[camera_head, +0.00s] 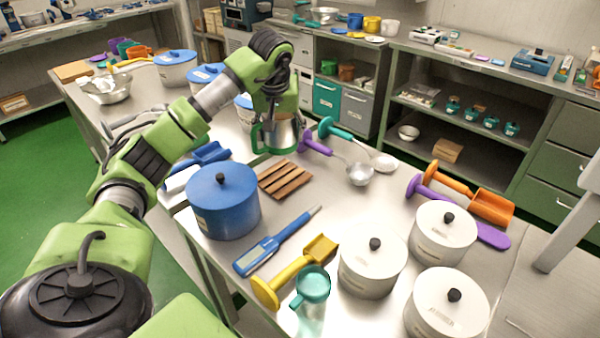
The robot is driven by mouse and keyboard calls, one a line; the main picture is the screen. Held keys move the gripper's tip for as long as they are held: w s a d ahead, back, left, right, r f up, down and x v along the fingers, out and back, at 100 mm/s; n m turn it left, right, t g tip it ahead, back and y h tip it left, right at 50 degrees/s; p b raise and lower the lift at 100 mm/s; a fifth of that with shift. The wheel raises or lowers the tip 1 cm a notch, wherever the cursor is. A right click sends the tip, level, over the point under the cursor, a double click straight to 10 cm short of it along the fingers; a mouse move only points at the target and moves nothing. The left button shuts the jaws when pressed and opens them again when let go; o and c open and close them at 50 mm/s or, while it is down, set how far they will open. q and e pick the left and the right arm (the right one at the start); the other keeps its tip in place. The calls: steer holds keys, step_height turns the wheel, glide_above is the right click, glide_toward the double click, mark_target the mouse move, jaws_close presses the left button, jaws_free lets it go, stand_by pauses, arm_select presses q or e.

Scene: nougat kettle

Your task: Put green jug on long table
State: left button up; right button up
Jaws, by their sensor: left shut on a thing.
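The green jug (257,140) shows a green handle and lower edge with a steel-coloured body. It is upright behind the wooden slatted rack. My left gripper (277,116) reaches down from above and is shut on it, hiding its upper part. I cannot tell whether its base touches the surface or hangs just above it. The long steel table (345,215) runs from the back left to the front right under most of the items. My right gripper is not in view.
Close to the jug are the slatted rack (285,179), a purple-handled ladle (360,174), a teal-handled ladle (383,162) and a blue pot (223,204). White pots (372,270), a yellow scoop (295,270) and a teal cup (312,285) crowd the front. Bare steel shows mid-table.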

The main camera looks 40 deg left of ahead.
mark_target(280, 150)
arm_select(q)
steer(key=shift+w+a+f, duration=0.1)
steer(key=shift+f, duration=0.2)
steer(key=shift+s+f, duration=0.2)
steer(key=shift+f, duration=0.05)
step_height(280, 150, down, 4)
steer(key=shift+s+f, duration=0.1)
steer(key=shift+f, duration=0.15)
step_height(280, 150, down, 4)
steer(key=shift+r+p, duration=0.2)
steer(key=shift+p, duration=0.2)
steer(key=shift+f, duration=0.45)
steer(key=o, duration=1.8)
steer(key=shift+f, duration=0.1)
steer(key=shift+o, duration=0.2)
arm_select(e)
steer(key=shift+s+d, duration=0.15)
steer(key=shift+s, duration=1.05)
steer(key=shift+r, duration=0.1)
